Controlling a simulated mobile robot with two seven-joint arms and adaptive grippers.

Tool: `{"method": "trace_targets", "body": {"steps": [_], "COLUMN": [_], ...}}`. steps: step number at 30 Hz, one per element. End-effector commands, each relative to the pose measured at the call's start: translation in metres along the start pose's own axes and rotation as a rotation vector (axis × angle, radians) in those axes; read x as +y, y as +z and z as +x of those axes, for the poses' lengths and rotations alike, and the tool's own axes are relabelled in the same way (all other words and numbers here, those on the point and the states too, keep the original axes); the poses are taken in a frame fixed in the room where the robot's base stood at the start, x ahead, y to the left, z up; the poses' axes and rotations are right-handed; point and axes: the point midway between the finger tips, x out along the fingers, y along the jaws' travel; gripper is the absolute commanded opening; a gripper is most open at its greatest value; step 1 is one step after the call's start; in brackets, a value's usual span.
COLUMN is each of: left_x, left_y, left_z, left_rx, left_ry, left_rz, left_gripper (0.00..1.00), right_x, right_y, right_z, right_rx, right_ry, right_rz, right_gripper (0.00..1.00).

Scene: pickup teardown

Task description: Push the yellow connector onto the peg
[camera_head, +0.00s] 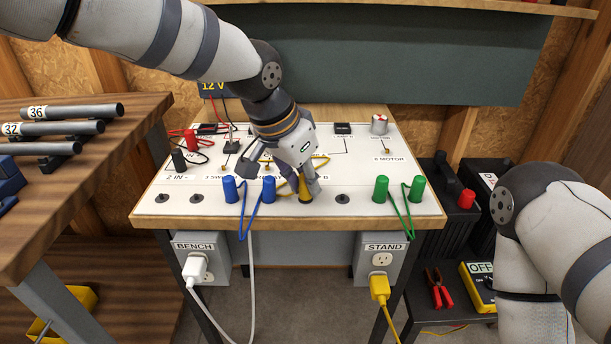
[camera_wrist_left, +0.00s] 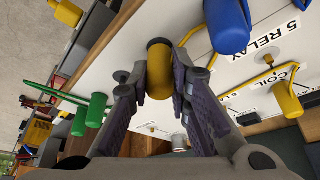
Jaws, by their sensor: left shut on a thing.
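The yellow connector (camera_head: 305,191) stands roughly upright at the front row of the white panel, and its yellow wire runs back across the panel. My left gripper (camera_head: 306,184) is shut on it from above. In the left wrist view the connector (camera_wrist_left: 160,68) sits between the two fingers of my left gripper (camera_wrist_left: 163,85). Its lower end is at or close to the panel. The peg under it is hidden, so I cannot tell how far it is on. A second yellow connector (camera_wrist_left: 284,98) stands near the COIL label. My right gripper is out of view.
Two blue connectors (camera_head: 268,189) stand just left of my left gripper, and two green ones (camera_head: 381,189) stand to the right. A bare black peg (camera_head: 342,199) lies between the yellow and green connectors. The white panel (camera_head: 320,211) has a wooden front edge.

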Motion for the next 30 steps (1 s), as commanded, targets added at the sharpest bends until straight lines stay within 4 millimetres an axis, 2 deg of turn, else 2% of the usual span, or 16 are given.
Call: {"method": "trace_targets", "body": {"steps": [12, 13, 16, 25, 28, 30], "left_x": [0.0, 0.0, 0.0, 0.0, -0.001, 0.0], "left_y": [0.003, 0.003, 0.003, 0.002, 0.002, 0.001], "left_z": [0.005, 0.005, 0.005, 0.003, -0.011, -0.029], "left_rx": [-0.001, -0.001, -0.001, 0.0, 0.002, 0.005], "left_ry": [0.0, 0.0, 0.0, 0.0, -0.002, -0.002], "left_rz": [0.0, 0.0, 0.0, 0.0, 0.0, 0.0], "left_gripper": [0.0, 0.2, 0.41, 0.41, 0.41, 0.41], "right_x": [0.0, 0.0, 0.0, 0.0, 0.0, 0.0], "right_y": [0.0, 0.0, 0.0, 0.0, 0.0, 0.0], "right_z": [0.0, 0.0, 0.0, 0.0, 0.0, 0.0], "right_rx": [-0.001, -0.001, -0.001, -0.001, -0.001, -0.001], "right_ry": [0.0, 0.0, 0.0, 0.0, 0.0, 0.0], "right_rz": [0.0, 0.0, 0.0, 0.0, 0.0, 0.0], "right_gripper": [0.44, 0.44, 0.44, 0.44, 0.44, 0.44]}}
